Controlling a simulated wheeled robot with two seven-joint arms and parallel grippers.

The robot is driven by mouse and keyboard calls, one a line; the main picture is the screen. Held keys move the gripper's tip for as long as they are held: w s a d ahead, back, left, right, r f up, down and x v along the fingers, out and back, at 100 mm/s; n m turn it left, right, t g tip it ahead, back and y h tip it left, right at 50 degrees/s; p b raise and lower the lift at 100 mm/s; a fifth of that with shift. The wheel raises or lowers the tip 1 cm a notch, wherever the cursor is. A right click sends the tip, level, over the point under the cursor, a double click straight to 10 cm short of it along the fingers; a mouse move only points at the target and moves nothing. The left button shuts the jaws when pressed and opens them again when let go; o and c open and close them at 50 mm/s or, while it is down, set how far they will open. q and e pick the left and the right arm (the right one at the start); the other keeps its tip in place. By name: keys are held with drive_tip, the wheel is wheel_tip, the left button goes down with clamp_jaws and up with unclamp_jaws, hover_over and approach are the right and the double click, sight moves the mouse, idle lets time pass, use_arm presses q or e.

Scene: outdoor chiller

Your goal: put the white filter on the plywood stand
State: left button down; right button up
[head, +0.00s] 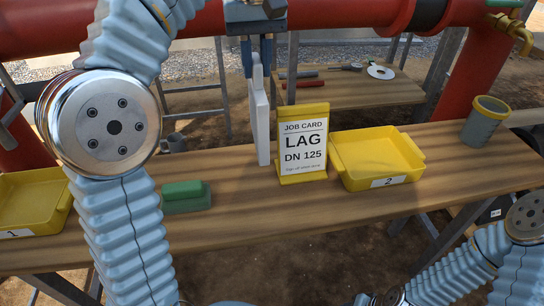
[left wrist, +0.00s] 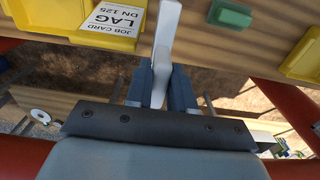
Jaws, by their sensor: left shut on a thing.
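The white filter (head: 261,125) is a thin flat panel hanging upright and edge-on in the head view, left of the job card. My left gripper (head: 258,68) is shut on its upper end from above. In the left wrist view the white filter (left wrist: 165,45) stands between the two fingers of the left gripper (left wrist: 160,88). Whether its lower edge touches the bench I cannot tell. A wooden-topped stand (head: 330,95) with metal legs is behind the bench; I cannot tell whether it is the plywood one. My right gripper is not visible.
On the wooden bench (head: 240,220) are a yellow job card holder (head: 302,145), yellow trays marked 1 (head: 30,215) and 2 (head: 375,160), a green block (head: 186,197) and a grey cup (head: 485,122). A red pipe (head: 340,18) crosses above. The bench front is clear.

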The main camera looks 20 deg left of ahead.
use_arm(q)
drive_tip(key=f+b, duration=0.1)
drive_tip(key=f, duration=0.4)
drive_tip(key=f+b, duration=0.1)
drive_tip(key=f, duration=0.3)
drive_tip(key=shift+w+a+f, duration=0.1)
drive_tip(key=shift+w+f, duration=0.1)
drive_tip(key=shift+f, duration=0.2)
drive_tip(key=shift+f+b, duration=0.15)
drive_tip(key=shift+b, duration=0.2)
drive_tip(key=c, duration=1)
unclamp_jaws()
drive_tip(key=shift+o, duration=0.2)
